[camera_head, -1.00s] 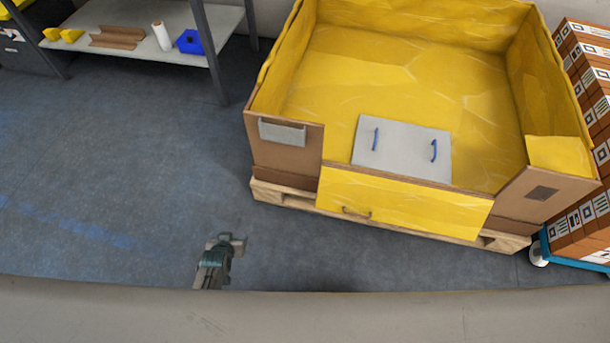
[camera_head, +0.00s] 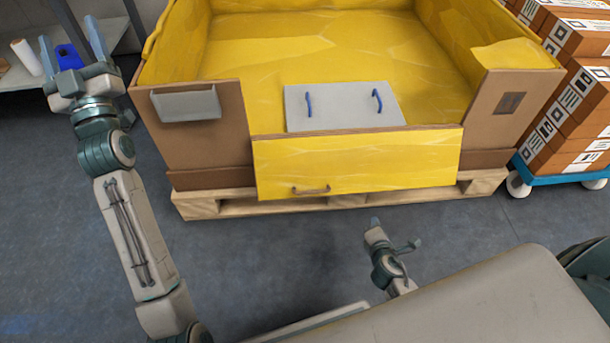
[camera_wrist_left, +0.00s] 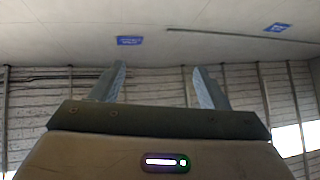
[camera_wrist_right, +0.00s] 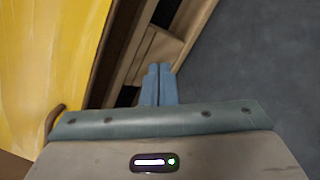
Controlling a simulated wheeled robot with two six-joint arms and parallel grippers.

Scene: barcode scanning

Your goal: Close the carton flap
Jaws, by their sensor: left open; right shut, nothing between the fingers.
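The carton (camera_head: 205,140) is an open brown box with a yellow lining, standing on a wooden pallet (camera_head: 200,203). Its front flap (camera_head: 390,165) is folded outward and hangs down over the front, yellow side out, with a small handle (camera_head: 310,190) near its lower edge. My left gripper (camera_head: 70,33) is open, empty and raised left of the carton; its wrist view shows the ceiling between the fingers. My right gripper (camera_head: 375,224) is shut and empty, low in front of the pallet. In the right wrist view the flap (camera_wrist_right: 45,60) and handle (camera_wrist_right: 54,118) are to its left.
A grey panel with two blue handles (camera_head: 345,107) lies inside the carton behind the flap. A blue cart (camera_head: 570,180) with stacked boxes stands close on the right. A shelf with a blue bin (camera_head: 69,57) is at the left. Floor in front of the pallet is clear.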

